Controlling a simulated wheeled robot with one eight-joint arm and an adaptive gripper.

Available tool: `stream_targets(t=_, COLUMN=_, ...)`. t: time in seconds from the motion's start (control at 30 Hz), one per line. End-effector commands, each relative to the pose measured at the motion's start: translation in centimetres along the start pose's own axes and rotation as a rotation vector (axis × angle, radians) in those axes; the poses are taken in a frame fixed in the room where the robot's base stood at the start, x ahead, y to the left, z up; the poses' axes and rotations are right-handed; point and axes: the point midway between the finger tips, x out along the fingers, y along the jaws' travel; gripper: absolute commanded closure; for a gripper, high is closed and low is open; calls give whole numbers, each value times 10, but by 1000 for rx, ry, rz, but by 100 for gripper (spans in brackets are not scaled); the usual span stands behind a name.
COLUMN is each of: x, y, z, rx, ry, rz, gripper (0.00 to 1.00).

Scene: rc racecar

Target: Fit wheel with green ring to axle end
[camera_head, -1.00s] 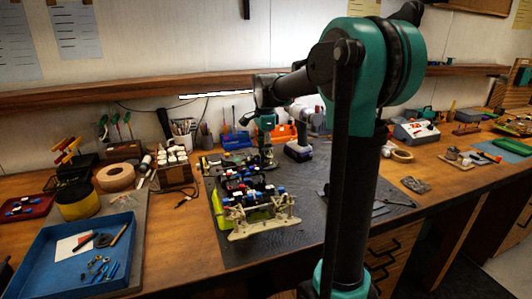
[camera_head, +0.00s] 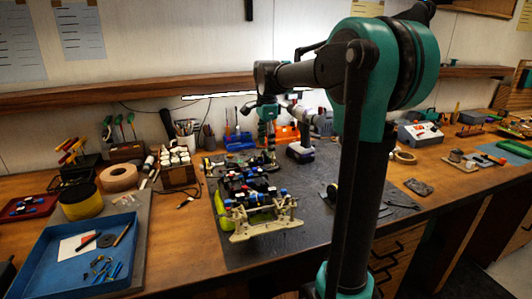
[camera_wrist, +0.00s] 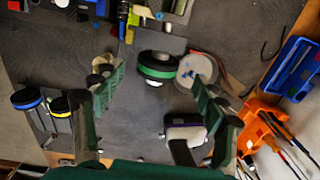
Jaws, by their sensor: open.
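The wheel with the green ring (camera_wrist: 157,67) is a black wheel in the upper middle of the wrist view. It shows between and beyond the fingers of my gripper (camera_wrist: 158,78), which is open and empty. I cannot tell how high the fingers are above it. In the head view my gripper (camera_head: 268,130) hangs behind the car chassis (camera_head: 262,217), and I cannot make out the green-ringed wheel there. The chassis sits on the dark mat with its cream end plate toward the front. Part of the car shows at the wrist view's top edge; the axle end is not clear.
Wheels with a blue ring (camera_wrist: 27,98) and a yellow ring (camera_wrist: 59,104) stand left of my gripper. A blue tray (camera_head: 55,270) is at the front left.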

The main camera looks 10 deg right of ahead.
Motion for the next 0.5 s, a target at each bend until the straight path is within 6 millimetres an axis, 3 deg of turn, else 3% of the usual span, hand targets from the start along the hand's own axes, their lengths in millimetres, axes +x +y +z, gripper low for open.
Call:
stream_targets(t=0.2, x=-46, y=0, z=0, rx=0, ry=0, rz=0, gripper=28)
stream_targets(t=0.5, x=-77, y=0, z=0, rx=0, ry=0, rz=0, gripper=28)
